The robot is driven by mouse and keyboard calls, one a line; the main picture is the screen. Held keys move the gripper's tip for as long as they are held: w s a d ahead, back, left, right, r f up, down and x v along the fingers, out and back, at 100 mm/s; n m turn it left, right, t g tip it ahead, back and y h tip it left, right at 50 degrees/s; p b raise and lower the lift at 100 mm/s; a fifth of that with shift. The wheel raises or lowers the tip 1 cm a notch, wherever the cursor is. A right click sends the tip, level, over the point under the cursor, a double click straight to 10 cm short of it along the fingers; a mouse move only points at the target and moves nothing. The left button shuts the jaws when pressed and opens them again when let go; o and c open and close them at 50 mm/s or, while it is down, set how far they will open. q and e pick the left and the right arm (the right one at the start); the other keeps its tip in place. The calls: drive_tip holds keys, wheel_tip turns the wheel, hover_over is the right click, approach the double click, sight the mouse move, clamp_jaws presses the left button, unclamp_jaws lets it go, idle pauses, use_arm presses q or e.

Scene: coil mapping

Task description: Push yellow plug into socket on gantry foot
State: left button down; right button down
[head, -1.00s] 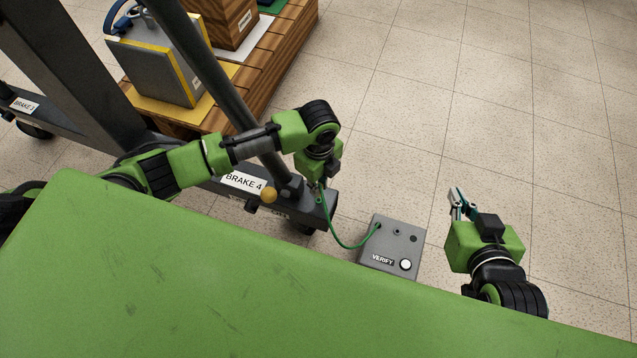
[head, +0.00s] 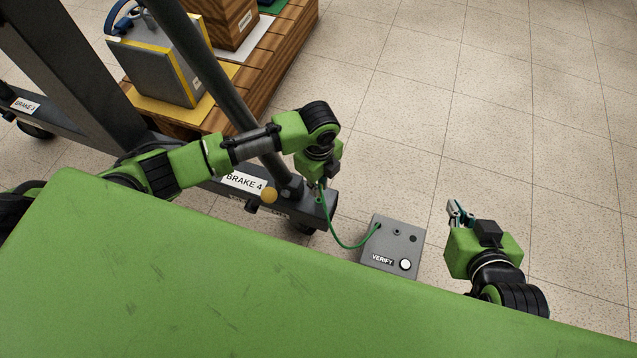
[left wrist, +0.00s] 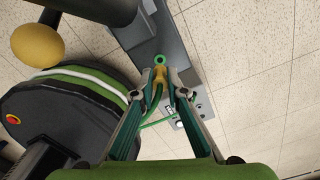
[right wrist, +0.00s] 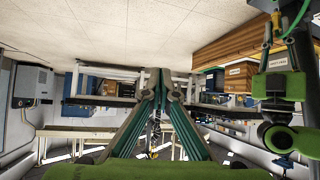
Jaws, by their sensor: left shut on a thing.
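The yellow plug (left wrist: 160,75) is between the fingertips of my left gripper (left wrist: 166,92), which is shut on it. The socket, a green ring (left wrist: 160,59) on the dark gantry foot (left wrist: 168,38), lies just beyond the plug tip in the left wrist view. Whether the tip is inside the ring cannot be told. In the head view my left gripper (head: 319,182) is at the end of the foot, and the plug is hidden. My right gripper (head: 460,212) is away to the right and empty; its fingertips (right wrist: 157,82) are together in the right wrist view.
A green cable (head: 345,243) runs to a grey box (head: 390,258) marked VERIFY on the floor. A yellow knob (head: 268,195) sits by the BRAKE 4 label (head: 243,182). A wooden pallet (head: 270,75) with boxes stands behind. The floor at right is clear.

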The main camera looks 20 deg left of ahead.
drive_tip(key=shift+s+d+f+g, duration=0.3)
drive_tip(key=shift+s+f+g, duration=0.2)
drive_tip(key=shift+s+f, duration=0.2)
drive_tip(key=shift+s, duration=0.1)
drive_tip(key=shift+s+d+f+g, duration=0.2)
drive_tip(key=shift+s+f+g, duration=0.25)
drive_tip(key=shift+s, duration=0.2)
drive_tip(key=shift+w, duration=0.1)
use_arm(q)
drive_tip(key=shift+f, duration=1.05)
use_arm(e)
drive_tip(key=shift+w+a+r+t, duration=0.3)
drive_tip(key=shift+w+r+t, duration=0.3)
drive_tip(key=shift+w+r, duration=0.15)
drive_tip(key=shift+w+a+r+t, duration=0.3)
drive_tip(key=shift+w+r+t, duration=0.3)
drive_tip(key=shift+w, duration=0.25)
use_arm(q)
drive_tip(key=shift+f, duration=0.1)
use_arm(e)
drive_tip(key=shift+r, duration=0.15)
use_arm(q)
drive_tip(key=shift+f, duration=0.1)
use_arm(e)
drive_tip(key=shift+w+r, duration=0.15)
drive_tip(key=shift+w, duration=0.1)
